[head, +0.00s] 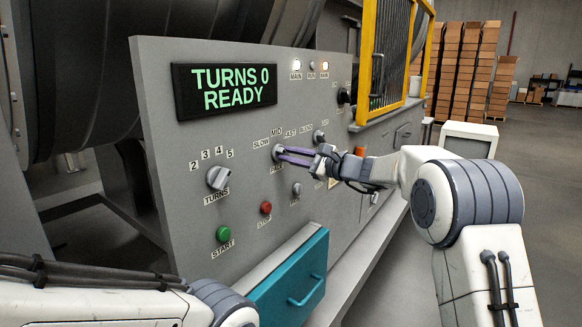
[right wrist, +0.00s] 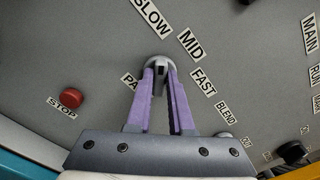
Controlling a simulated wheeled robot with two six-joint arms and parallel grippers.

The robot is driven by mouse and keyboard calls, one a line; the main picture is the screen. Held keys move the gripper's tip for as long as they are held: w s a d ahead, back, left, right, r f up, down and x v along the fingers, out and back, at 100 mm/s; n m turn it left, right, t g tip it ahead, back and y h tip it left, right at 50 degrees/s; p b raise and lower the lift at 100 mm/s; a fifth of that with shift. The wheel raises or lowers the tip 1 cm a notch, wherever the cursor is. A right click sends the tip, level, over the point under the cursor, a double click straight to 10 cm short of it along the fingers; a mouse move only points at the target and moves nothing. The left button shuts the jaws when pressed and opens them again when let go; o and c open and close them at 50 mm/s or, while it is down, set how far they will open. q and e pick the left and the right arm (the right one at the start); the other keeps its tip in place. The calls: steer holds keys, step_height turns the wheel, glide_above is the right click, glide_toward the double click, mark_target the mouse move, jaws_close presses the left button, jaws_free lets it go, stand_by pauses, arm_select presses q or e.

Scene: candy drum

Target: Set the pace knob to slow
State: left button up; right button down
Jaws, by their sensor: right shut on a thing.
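The pace knob (right wrist: 158,62) is a round grey knob on the sloped panel, with the labels SLOW, MID and FAST around its upper side. The PACE label below it is partly covered by a finger. My right gripper (right wrist: 159,72) is shut on the knob, one purple finger on each side. In the head view my right gripper (head: 281,152) reaches the knob from the right and hides part of it. The knob's pointer is hard to read behind the fingers. Of my left side only an arm shows at the lower left of the head view; its gripper is out of sight.
The turns knob (head: 217,177), green start button (head: 223,233) and red stop button (head: 266,207) are on the same panel. A display (head: 224,90) reads TURNS 0 READY. A teal drawer (head: 290,285) juts out below. A yellow guard frame (head: 367,60) stands at the upper right.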

steer(key=shift+f, duration=0.1)
stand_by(0.4)
steer(key=c, duration=0.8)
jaws_free()
steer(key=b+v, duration=0.2)
steer(key=v, duration=0.8)
steer(key=shift+s+d, duration=0.2)
steer(key=shift+a, duration=0.1)
